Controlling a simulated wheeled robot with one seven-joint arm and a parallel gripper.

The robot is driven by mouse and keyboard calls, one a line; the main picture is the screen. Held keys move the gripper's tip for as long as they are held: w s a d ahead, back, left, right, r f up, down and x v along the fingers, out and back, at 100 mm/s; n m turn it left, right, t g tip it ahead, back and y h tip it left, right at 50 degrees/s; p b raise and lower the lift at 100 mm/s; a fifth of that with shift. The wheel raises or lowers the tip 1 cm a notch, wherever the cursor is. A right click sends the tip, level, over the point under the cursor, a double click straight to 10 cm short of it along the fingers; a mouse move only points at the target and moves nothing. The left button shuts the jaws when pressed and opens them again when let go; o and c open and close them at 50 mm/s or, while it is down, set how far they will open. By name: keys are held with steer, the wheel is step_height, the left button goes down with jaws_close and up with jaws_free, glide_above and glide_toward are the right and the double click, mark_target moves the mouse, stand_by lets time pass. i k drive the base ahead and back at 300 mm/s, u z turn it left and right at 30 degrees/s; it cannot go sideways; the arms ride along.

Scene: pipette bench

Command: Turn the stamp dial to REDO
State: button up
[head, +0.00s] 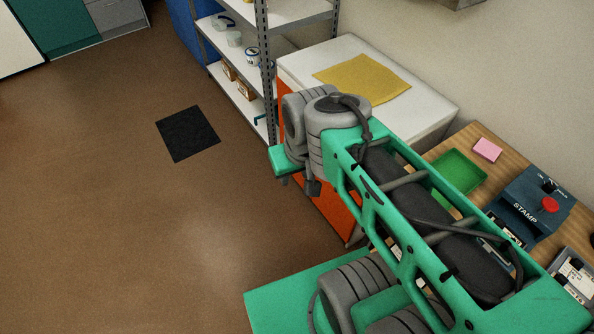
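The dark blue stamp machine (515,221), with STAMP in white letters, stands on the wooden bench at the right. A red round knob or button (550,205) sits on its top. Behind it is a small black knob (549,185) with a light mark, which may be the dial. The word REDO and the dial's setting are too small to read. My green and grey arm crosses the lower right and hides part of the bench in front of the machine. My gripper's fingers do not show.
A green tray (458,172) and a pink pad (487,150) lie on the bench left of the machine. A grey device (573,272) stands at the right edge. A white-topped orange cabinet with a yellow cloth (362,78) and a metal shelf (263,60) stand farther back. Open floor lies left.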

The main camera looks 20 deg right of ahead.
mark_target(548, 187)
steer(key=u, duration=0.1)
steer(key=k, duration=0.45)
steer(key=u, duration=1.5)
steer(key=i, duration=0.6)
steer(key=z, duration=2.15)
steer(key=k, duration=0.1)
steer(key=z, duration=1.95)
steer(key=i, duration=0.5)
steer(key=z, duration=0.15)
